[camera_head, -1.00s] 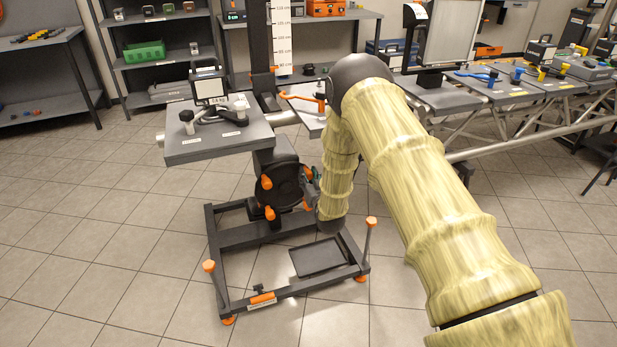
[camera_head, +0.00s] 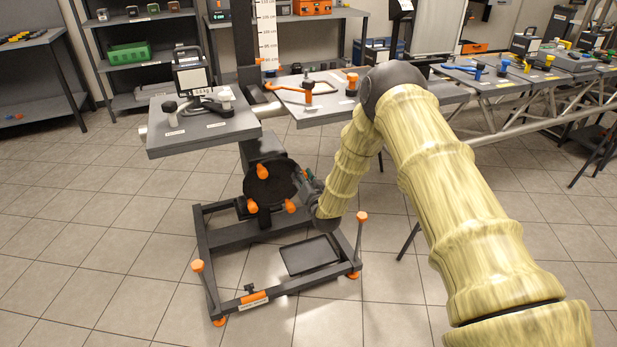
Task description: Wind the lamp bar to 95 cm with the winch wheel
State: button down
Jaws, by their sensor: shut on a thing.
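The winch wheel (camera_head: 270,185) is a dark disc with orange knobs, low on the front of the dark stand. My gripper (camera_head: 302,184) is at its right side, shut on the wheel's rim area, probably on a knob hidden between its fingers. Three orange knobs show clear of the gripper. A white height scale (camera_head: 267,35) runs up the mast above the wheel, with a small orange mark beside it; its reading is too small to be sure of. A grey tube and truss, which may be the lamp bar (camera_head: 500,125), runs off to the right behind my arm.
A grey shelf (camera_head: 203,128) with a black weight and clamps juts out above the wheel. The stand's base frame (camera_head: 285,285) has orange-topped posts and a flat black tray. Open tiled floor lies left and front. Shelving stands behind.

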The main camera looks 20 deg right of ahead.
aim_at(293, 196)
notch_tip(293, 196, down, 13)
jog(key=a+m+y+b, duration=0.1)
jog(key=a+m+b, duration=0.1)
jog(key=m+b, duration=0.9)
jog(key=shift+s+r+m+g, duration=0.2)
jog(key=shift+s+m+g, duration=0.1)
jog(key=shift+m, duration=0.8)
jog(key=shift+a, duration=0.15)
jog(key=c, duration=1.2)
grip_release()
jog(key=shift+o, duration=0.5)
jog(key=shift+w+r, duration=0.1)
jog(key=shift+r, duration=0.1)
jog(key=s+d, duration=0.1)
jog(key=s, duration=1.1)
jog(key=shift+d+r, duration=0.2)
jog(key=shift+r, duration=0.1)
